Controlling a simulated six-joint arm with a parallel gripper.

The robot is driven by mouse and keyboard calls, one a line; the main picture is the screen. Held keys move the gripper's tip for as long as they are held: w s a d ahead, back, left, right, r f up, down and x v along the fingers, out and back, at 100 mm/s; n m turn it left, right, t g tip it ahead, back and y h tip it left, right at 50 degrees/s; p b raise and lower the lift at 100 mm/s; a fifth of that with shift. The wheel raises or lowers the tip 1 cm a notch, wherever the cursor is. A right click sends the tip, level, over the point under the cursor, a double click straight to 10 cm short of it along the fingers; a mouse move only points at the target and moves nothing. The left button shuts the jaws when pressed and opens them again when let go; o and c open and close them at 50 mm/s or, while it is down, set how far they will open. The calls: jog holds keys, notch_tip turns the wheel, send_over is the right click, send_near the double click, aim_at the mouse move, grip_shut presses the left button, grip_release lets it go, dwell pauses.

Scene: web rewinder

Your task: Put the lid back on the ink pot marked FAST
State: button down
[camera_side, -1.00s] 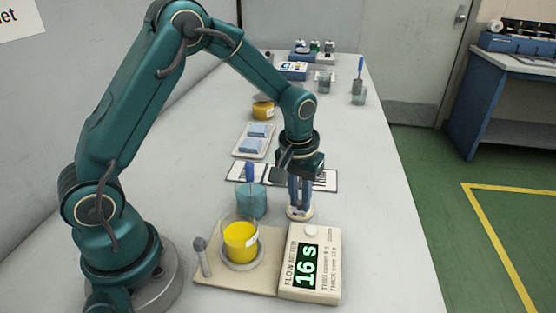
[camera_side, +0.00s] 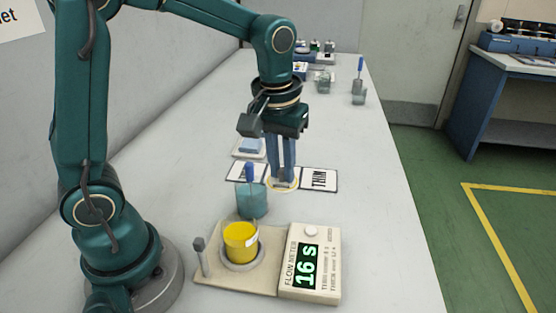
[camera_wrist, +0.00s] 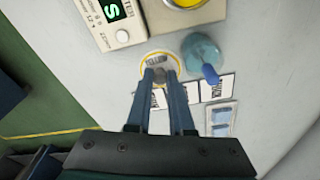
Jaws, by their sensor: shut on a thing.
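My gripper (camera_side: 283,180) points down and is shut on a pale round lid with a yellow rim (camera_side: 283,187). In the wrist view the lid (camera_wrist: 160,55) sits at the fingertips, between the flow meter and a teal cup. It is above or near the row of printed cards; its exact height I cannot tell. A clear cup of yellow ink (camera_side: 240,240) stands on the flow meter's base. No mark reading FAST is legible. The arm covers the spot where an amber pot showed earlier.
A teal cup with a blue-handled tool (camera_side: 251,200) stands close to the lid. Cards (camera_side: 319,180), one reading THIN, lie behind. A tray with a blue pad (camera_side: 250,146) is farther back.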

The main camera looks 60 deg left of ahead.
jog(key=s+d+r, duration=0.2)
jog(key=s+r, duration=0.2)
jog(key=s, duration=0.6)
notch_tip(320, 180, down, 6)
jog(key=shift+m, duration=0.3)
jog(key=shift+s+f, duration=0.1)
jog(key=shift+f, duration=0.05)
dwell(1.8)
jog(key=shift+c, duration=1.2)
grip_release()
notch_tip(320, 180, up, 7)
dwell(0.5)
